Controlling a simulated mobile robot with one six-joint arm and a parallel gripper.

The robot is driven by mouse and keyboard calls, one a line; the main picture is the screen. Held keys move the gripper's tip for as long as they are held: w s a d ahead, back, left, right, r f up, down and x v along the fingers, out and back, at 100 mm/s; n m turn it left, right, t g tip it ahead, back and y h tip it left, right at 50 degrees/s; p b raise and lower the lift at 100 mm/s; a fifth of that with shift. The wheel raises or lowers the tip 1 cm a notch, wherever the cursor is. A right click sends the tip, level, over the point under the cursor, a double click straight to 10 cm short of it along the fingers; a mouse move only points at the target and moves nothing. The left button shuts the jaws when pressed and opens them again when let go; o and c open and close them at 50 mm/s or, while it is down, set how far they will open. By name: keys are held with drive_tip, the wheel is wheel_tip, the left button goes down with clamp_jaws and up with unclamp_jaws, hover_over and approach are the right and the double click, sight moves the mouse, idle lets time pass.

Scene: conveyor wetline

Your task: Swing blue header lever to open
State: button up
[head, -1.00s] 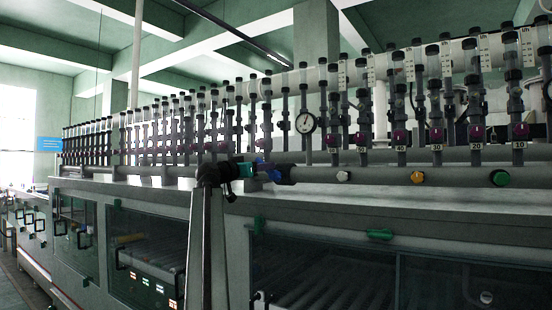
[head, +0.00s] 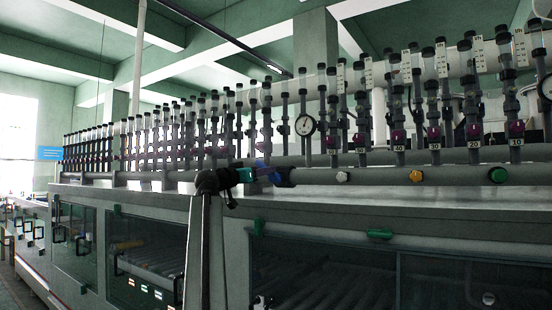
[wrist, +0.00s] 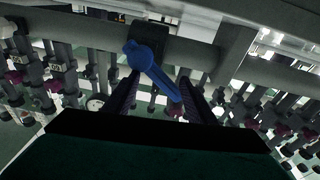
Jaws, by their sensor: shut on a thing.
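The blue header lever (wrist: 158,75) shows in the wrist view, its round hub against the dark valve body on the grey header pipe (wrist: 188,50). Its handle slants down to the right between my gripper's two dark fingers. In the head view the lever (head: 270,173) is a small blue patch at the left end of the pipe's dark fitting (head: 286,177). My gripper (wrist: 158,98) is shut on the handle near its free end. In the head view my teal and black gripper (head: 256,174) partly hides the lever.
Rows of clear flow tubes stand behind the header pipe, with a round gauge (head: 305,124). White, orange and green knobs (head: 498,175) sit on the pipe to the right. The grey machine top (head: 400,211) runs below, with green handles (head: 380,233) on its front.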

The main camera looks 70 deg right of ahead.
drive_tip(key=shift+t+y, duration=0.3)
drive_tip(key=shift+y, duration=0.1)
drive_tip(key=f, duration=0.1)
drive_tip(key=w+f, duration=0.1)
drive_tip(key=f, duration=0.2)
drive_tip(key=shift+w+d, duration=0.2)
drive_tip(key=shift+d, duration=0.15)
drive_tip(key=o, duration=0.4)
drive_tip(key=shift+r, duration=0.1)
drive_tip(key=shift+c, duration=0.2)
drive_tip(key=shift+a, duration=0.1)
drive_tip(key=shift+w+a+f+b, duration=0.2)
drive_tip(key=shift+a+f+b, duration=0.2)
drive_tip(key=shift+a, duration=0.3)
drive_tip(key=shift+c, duration=0.4)
drive_tip(key=w+a, duration=0.1)
drive_tip(key=a, duration=0.1)
drive_tip(key=w+a+b, duration=0.1)
drive_tip(key=a, duration=0.1)
drive_tip(key=shift+w, duration=0.15)
